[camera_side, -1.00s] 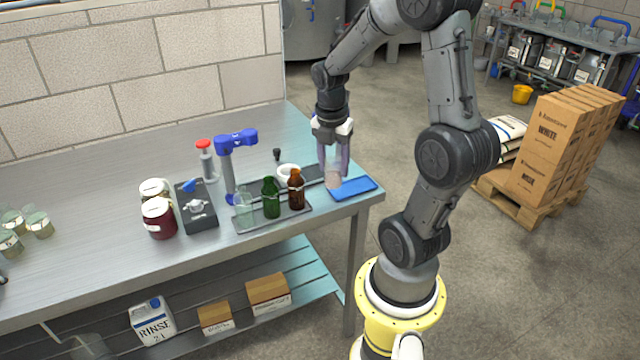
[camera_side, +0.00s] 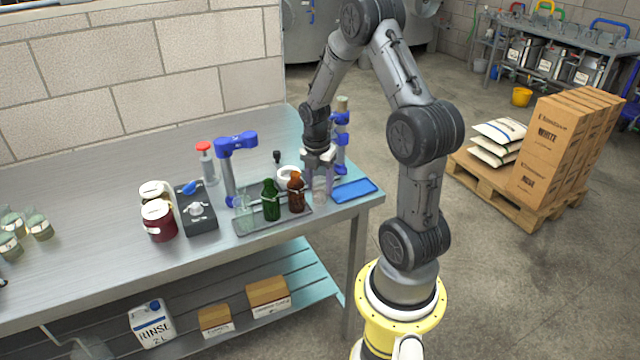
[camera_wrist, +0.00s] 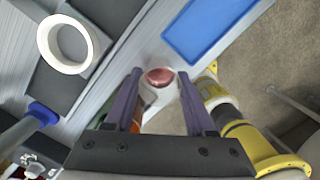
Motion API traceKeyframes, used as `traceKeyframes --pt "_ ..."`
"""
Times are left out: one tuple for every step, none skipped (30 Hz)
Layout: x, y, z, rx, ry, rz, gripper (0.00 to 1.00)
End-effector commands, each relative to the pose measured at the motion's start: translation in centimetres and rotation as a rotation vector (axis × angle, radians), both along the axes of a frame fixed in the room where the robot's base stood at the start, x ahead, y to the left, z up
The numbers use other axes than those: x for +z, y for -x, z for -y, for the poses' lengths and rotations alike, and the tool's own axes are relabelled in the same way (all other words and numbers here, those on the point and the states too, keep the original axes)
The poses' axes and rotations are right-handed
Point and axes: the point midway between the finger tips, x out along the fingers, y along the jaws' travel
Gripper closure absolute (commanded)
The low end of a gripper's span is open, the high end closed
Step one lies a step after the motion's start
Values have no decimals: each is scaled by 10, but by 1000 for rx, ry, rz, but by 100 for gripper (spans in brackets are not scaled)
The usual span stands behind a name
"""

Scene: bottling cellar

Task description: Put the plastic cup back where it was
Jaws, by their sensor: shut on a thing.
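My gripper (camera_side: 320,180) is shut on the small translucent plastic cup (camera_side: 320,191), upright just right of the brown bottle, between the bottle tray and the blue mat. I cannot tell whether the cup's base touches the table. In the wrist view the cup (camera_wrist: 159,77) shows reddish between the two purple-grey fingers, partly hidden by them. The blue mat (camera_side: 354,190) lies bare at the table's right corner and also shows at the top of the wrist view (camera_wrist: 208,28).
The tray (camera_side: 273,222) holds clear, green and brown (camera_side: 296,194) bottles close left of the cup. A white ring (camera_side: 287,172) lies behind them. A blue-clamped column (camera_side: 341,140) stands just behind my gripper. The table's front edge is near.

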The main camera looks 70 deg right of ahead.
Motion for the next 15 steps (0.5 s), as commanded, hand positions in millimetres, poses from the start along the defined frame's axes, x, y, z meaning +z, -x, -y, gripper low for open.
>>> traceKeyframes --pt "1 0 0 0 1 1 100" --pt "1 0 0 0 1 1 100" --pt "1 0 0 0 1 1 100" --pt "1 0 0 0 0 1 100" --pt "0 0 0 0 0 0 100" --pt "-1 0 0 0 0 0 100" --pt "-2 0 0 0 0 0 100" --pt "-2 0 0 0 0 0 100" --pt "-3 0 0 0 0 0 43" --pt "-3 0 0 0 0 0 38" --pt "-3 0 0 0 0 0 32" --pt "-3 0 0 0 0 0 25" --pt "-3 0 0 0 0 0 20" --pt "-3 0 0 0 0 0 15" --pt "-3 0 0 0 0 0 15"
